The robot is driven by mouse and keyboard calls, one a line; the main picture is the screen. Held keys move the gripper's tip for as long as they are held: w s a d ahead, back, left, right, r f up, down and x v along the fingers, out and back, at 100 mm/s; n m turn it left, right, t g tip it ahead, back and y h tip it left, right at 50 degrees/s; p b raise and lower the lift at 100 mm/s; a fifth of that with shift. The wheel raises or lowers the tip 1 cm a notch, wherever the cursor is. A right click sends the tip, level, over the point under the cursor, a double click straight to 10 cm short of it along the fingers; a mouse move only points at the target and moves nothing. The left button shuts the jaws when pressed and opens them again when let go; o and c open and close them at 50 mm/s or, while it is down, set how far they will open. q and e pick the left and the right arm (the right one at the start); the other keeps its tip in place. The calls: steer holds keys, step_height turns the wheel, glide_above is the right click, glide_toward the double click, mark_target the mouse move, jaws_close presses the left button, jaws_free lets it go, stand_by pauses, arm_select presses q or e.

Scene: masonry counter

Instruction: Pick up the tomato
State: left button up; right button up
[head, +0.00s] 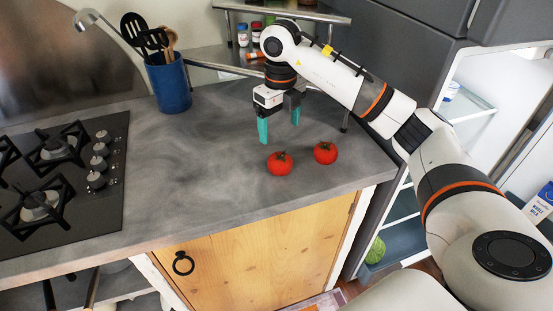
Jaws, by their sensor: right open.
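Two red tomatoes with green stems lie on the grey counter (190,180). The left tomato (279,164) is nearer the counter's front edge, and the right tomato (325,153) is a little further back, with a small gap between them. My right gripper (279,129) has teal fingers that are spread apart with nothing between them. It points down and is above and behind the left tomato, apart from both. My left gripper is not in view.
A gas hob (60,185) fills the counter's left side. A blue utensil holder (169,84) stands at the back. A metal shelf (290,12) with spice jars is behind my gripper. An open fridge (480,100) is at the right. The counter's middle is clear.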

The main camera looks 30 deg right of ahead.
mark_target(280, 157)
step_height(280, 157, down, 6)
steer(key=shift+s+d+f+p, duration=0.1)
steer(key=shift+p, duration=0.45)
step_height(280, 157, down, 5)
steer(key=shift+r+p, duration=0.1)
steer(key=shift+p, duration=0.75)
steer(key=shift+f, duration=0.3)
steer(key=shift+c, duration=0.5)
steer(key=c, duration=1)
steer(key=shift+r, duration=0.1)
